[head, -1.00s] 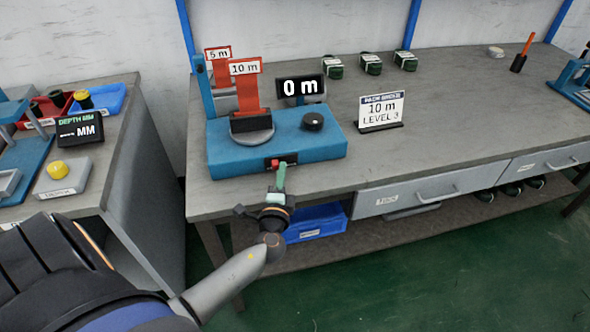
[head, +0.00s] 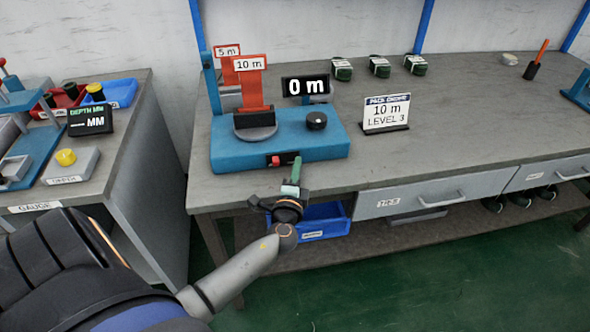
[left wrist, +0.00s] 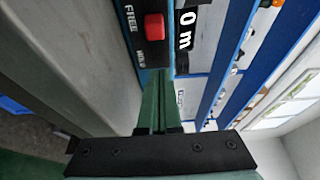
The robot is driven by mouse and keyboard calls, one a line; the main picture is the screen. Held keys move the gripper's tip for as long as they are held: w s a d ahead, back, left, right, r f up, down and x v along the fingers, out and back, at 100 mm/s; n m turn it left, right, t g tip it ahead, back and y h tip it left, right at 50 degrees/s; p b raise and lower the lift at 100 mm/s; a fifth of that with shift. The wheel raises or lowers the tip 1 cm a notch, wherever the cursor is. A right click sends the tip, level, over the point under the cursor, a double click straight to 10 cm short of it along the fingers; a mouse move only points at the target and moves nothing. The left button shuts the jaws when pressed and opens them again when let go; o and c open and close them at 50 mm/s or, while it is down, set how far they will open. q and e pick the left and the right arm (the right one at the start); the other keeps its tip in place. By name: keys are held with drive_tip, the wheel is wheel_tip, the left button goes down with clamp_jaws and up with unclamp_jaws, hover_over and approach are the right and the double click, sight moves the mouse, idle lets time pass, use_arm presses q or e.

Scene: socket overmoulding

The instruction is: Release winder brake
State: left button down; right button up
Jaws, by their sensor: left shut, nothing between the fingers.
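The winder (head: 230,156) is a blue bench unit with red upright plates marked 5 m and 10 m, a black knob (head: 316,120) and a display (head: 305,86) reading 0 m. Its brake is a red knob (head: 275,161) on a black plate on the front face; in the left wrist view the red knob (left wrist: 154,27) sits near the word FREE and a second, partly unreadable word. My left gripper (head: 297,160) has green fingers, shut and empty, at the winder's front just right of the red knob. In the left wrist view the fingertips (left wrist: 155,78) lie below the knob; contact cannot be told.
Several dark green coils (head: 380,67) lie at the back. A blue bin (head: 325,222) sits on the shelf below. The left bench holds a depth gauge display (head: 88,119).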

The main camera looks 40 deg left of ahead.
use_arm(q)
drive_tip(key=v, duration=1)
drive_tip(key=shift+b, duration=0.35)
use_arm(e)
drive_tip(key=shift+w+a, duration=0.3)
drive_tip(key=shift+a, duration=0.05)
use_arm(q)
drive_tip(key=shift+f, duration=0.1)
use_arm(e)
drive_tip(key=shift+d, duration=0.1)
use_arm(q)
drive_tip(key=s+d+f+n+g+h+p, duration=0.3)
drive_tip(key=s+d+n+h+p, duration=0.2)
drive_tip(key=s+d, duration=0.2)
drive_tip(key=s+d+f+n+g+h+p, duration=0.3)
drive_tip(key=s+d+n+h+p, duration=0.2)
drive_tip(key=d, duration=0.4)
drive_tip(key=s+h+p, duration=0.1)
drive_tip(key=s, duration=0.1)
drive_tip(key=shift+s+f, duration=0.25)
drive_tip(key=shift+s, duration=0.05)
use_arm(e)
drive_tip(key=s+d+r, duration=0.1)
drive_tip(key=d+r, duration=0.2)
drive_tip(key=r, duration=0.5)
drive_tip(key=shift+s+t+h, duration=0.3)
drive_tip(key=shift+s, duration=0.05)
